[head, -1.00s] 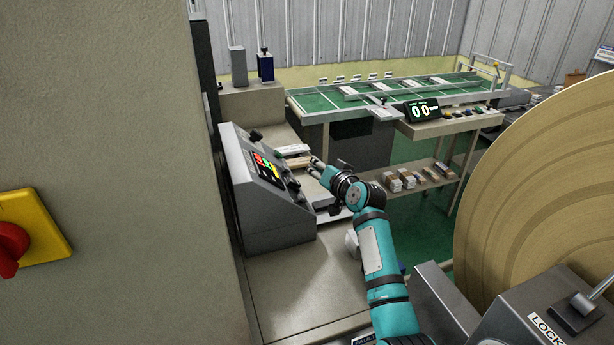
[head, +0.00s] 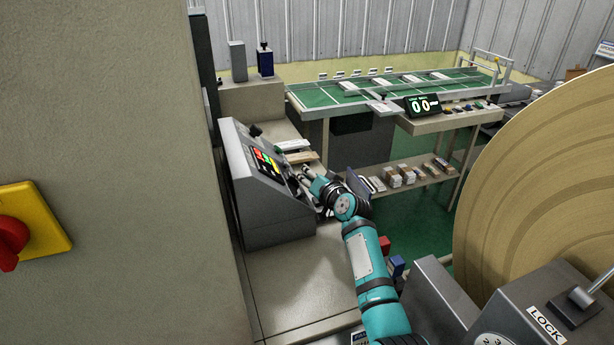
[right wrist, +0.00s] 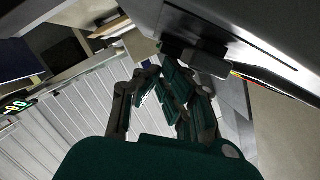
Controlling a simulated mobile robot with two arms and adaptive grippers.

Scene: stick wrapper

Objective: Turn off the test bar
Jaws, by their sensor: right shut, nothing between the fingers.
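A grey control console (head: 270,217) with a sloped face stands on the bench at the left of the head view. Its face carries a lit screen (head: 265,160) with red, green and yellow areas, and dark knobs or switches. I cannot tell which of these parts is the test bar. My right gripper (head: 306,176) is shut and empty, close to the console's right-hand face; contact cannot be told. In the right wrist view, my gripper (right wrist: 165,75) is beside a grey and black block (right wrist: 205,62) on the console's underside or edge. My left gripper is not in view.
A yellow plate with a red rotary switch (head: 12,240) is on the near wall at left. A large tan roll (head: 550,190) and a lever box marked LOCK (head: 545,325) stand at right. The bench front (head: 300,285) is clear.

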